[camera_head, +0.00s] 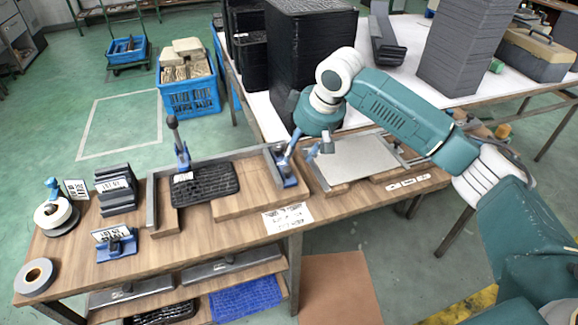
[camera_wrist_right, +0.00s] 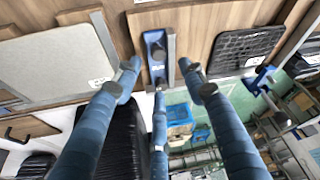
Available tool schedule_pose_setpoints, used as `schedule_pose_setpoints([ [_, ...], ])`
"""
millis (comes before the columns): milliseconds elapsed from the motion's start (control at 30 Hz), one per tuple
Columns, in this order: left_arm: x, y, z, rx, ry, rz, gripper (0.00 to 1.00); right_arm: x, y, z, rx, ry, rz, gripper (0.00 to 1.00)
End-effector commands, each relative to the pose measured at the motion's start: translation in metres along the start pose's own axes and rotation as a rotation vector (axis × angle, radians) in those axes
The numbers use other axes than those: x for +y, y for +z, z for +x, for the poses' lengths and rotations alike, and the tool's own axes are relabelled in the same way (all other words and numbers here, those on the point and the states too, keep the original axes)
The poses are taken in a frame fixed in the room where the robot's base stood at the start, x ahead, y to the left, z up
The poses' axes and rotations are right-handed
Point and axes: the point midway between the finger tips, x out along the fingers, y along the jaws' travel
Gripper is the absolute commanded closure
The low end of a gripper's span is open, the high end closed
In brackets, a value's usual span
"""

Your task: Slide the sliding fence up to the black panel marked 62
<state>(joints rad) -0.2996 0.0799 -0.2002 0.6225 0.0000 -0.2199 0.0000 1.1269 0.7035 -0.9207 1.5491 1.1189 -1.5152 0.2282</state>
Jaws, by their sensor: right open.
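The black panel (camera_head: 204,186), a textured slab with a white label too small to read, lies in the wooden tray on the workbench. It also shows in the right wrist view (camera_wrist_right: 240,48). The sliding fence, a grey metal bar (camera_head: 272,168) with a blue handle base (camera_wrist_right: 155,50), stands right of the panel in the head view. A strip of bare wood separates them. My right gripper (camera_head: 300,156) is open above the fence's blue base. In the wrist view, its fingers (camera_wrist_right: 158,68) straddle the fence's upright handle; contact cannot be told. My left gripper is not in view.
A blue lever clamp (camera_head: 181,153) stands at the panel's back edge. A pale panel (camera_head: 360,160) lies in another tray to the right. Dark blocks (camera_head: 115,195), a small blue stand (camera_head: 117,245) and a tape roll (camera_head: 35,276) occupy the bench's left side.

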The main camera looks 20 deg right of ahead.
Motion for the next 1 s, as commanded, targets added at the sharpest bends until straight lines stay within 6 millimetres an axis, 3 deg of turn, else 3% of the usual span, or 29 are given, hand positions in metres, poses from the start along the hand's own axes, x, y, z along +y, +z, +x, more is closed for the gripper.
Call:
schedule_pose_setpoints([
  [167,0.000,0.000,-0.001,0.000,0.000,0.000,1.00,0.004,-0.003,0.006,-0.001,0.001,0.011,0.58],
  [500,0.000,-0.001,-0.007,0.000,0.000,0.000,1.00,0.004,-0.003,0.069,-0.001,0.001,0.009,0.58],
  [700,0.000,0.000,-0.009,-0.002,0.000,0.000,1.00,0.004,-0.003,0.095,0.001,0.002,0.008,0.58],
  [1000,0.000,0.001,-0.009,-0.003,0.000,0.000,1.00,0.004,-0.003,0.104,0.003,0.003,0.007,0.58],
])
